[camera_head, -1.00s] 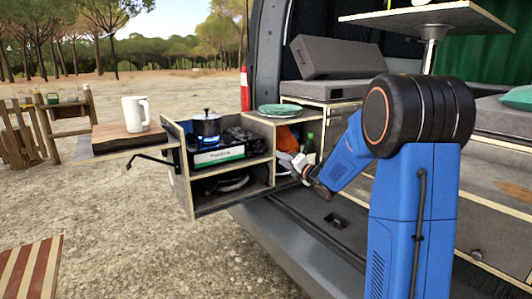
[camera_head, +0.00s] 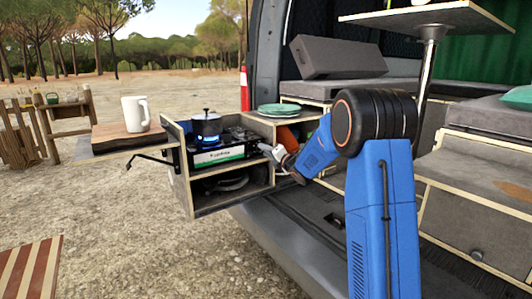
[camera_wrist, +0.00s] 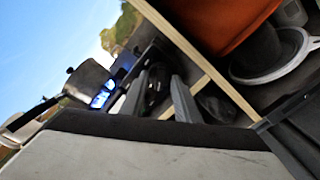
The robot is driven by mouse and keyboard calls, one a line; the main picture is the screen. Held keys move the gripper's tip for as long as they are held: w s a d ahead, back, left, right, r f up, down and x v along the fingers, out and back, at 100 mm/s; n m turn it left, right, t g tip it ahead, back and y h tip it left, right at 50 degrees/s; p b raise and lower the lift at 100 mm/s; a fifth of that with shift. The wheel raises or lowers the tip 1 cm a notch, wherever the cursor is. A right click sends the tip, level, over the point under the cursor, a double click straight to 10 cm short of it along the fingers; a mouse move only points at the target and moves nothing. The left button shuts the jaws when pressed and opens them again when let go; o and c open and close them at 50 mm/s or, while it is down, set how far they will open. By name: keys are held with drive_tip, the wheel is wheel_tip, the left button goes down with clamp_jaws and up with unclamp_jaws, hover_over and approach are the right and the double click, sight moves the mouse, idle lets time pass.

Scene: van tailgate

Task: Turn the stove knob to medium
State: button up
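The camp stove (camera_head: 218,156) sits in the upper compartment of the pull-out wooden unit, with a blue flame lit under a dark pot (camera_head: 206,123). The pot also shows tilted in the wrist view (camera_wrist: 86,80), beside the flame. My gripper (camera_head: 264,149) is at the right end of the stove, close to its front. In the wrist view its two grey fingers (camera_wrist: 157,98) stand apart, with a dark part of the stove beyond and between them. I cannot make out the knob clearly, nor whether the fingers touch anything.
The wooden unit's divider (camera_wrist: 200,55) runs close beside my fingers. An orange item (camera_head: 286,135) is in the right compartment, under green plates (camera_head: 279,109). A white mug (camera_head: 136,113) stands on the board at left. A red extinguisher (camera_head: 245,88) is behind.

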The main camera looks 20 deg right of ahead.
clamp_jaws()
drive_tip(key=m, duration=1)
drive_tip(key=shift+m, duration=0.4)
idle(0.5)
unclamp_jaws()
